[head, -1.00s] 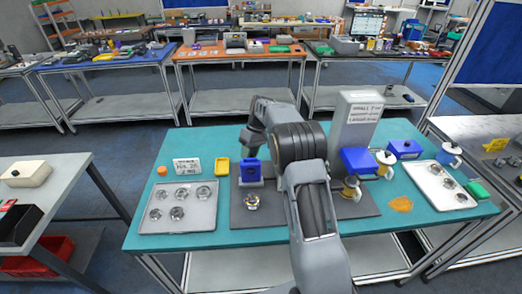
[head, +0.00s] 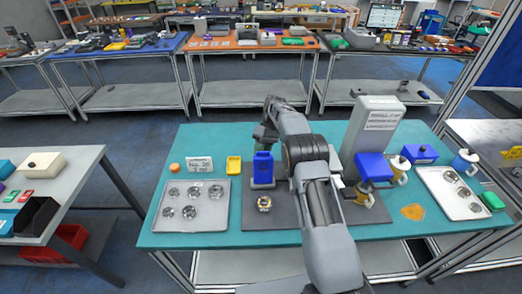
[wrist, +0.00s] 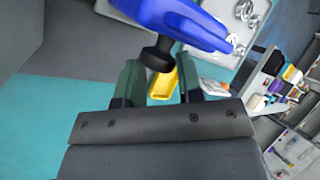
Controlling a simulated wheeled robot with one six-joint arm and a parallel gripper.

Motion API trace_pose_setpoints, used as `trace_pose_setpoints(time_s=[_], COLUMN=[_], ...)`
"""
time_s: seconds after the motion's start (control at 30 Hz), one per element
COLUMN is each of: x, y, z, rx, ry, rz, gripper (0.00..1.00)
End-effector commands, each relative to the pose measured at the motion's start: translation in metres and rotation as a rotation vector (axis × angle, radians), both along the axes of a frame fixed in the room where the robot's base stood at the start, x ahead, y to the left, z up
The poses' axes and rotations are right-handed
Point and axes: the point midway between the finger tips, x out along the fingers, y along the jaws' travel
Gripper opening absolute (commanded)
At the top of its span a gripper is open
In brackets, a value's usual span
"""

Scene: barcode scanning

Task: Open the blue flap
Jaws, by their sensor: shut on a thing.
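The blue flap (head: 263,167) stands upright at a small grey stand on the dark mat, left of my arm. In the wrist view the blue flap (wrist: 185,20) fills the top, with a black knob (wrist: 157,57) on it. My gripper (wrist: 160,70) has its two dark green fingers on either side of this knob and is shut on it. In the head view my gripper (head: 265,138) is at the top of the flap, partly hidden by my own wrist.
A metal ring part (head: 264,203) lies on the mat before the stand.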

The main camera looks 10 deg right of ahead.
Motion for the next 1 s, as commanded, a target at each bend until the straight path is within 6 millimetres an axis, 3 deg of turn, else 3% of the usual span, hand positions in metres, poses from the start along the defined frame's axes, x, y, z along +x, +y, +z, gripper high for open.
trace_pose_setpoints(time_s=[0.03,0.13,0.17,0.43,0.87,1.0], x=[-0.005,-0.005,-0.005,-0.005,-0.005,-0.002], y=[-0.007,-0.006,-0.006,-0.003,0.002,-0.001], z=[-0.014,-0.014,-0.014,-0.014,-0.011,0.000], rx=[-0.014,-0.014,-0.014,-0.013,-0.012,-0.012], ry=[0.029,0.030,0.030,0.031,0.028,0.022], rz=[0.001,0.002,0.002,0.007,0.013,0.015], gripper=[0.00,0.00,0.36,0.61,0.61,0.61])
